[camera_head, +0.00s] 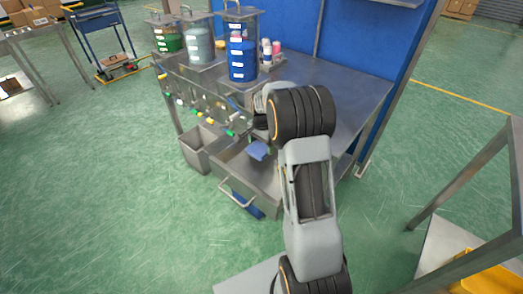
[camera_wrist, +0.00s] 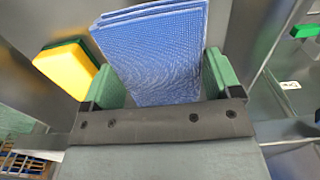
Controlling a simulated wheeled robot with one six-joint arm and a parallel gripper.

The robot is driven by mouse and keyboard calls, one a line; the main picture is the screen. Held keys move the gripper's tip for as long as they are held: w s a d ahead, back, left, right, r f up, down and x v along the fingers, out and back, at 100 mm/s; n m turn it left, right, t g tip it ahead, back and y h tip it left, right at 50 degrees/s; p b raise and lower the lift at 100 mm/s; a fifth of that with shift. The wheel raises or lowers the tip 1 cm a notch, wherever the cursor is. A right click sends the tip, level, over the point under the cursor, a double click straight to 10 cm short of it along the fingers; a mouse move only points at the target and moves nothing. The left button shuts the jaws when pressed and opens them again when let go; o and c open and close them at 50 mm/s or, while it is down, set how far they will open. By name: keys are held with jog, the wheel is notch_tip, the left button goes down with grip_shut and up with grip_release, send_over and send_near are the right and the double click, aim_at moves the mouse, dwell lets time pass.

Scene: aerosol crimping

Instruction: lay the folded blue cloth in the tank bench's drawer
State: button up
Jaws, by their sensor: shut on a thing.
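The folded blue cloth (camera_wrist: 155,55) is held between the two green finger pads of my gripper (camera_wrist: 163,78) in the wrist view. Its layered edge shows at the top of that view. In the head view the cloth (camera_head: 258,150) hangs over the inner part of the open drawer (camera_head: 236,194) of the tank bench (camera_head: 345,88). My arm hides most of the gripper there. I cannot tell whether the cloth touches the drawer floor.
A yellow and green sponge (camera_wrist: 66,66) lies beside the cloth in the wrist view. A grey bin (camera_head: 198,153) stands left of the drawer. Tanks with green, grey and blue (camera_head: 242,60) contents stand on the bench, with taps along its front. A metal frame (camera_head: 470,170) stands at right.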

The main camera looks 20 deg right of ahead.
aim_at(262, 144)
jog(key=shift+w+f, duration=0.15)
jog(key=shift+f, duration=1.55)
jog(key=shift+f+b, duration=0.2)
jog(key=shift+b, duration=0.15)
jog(key=o, duration=0.7)
jog(key=shift+o, duration=0.2)
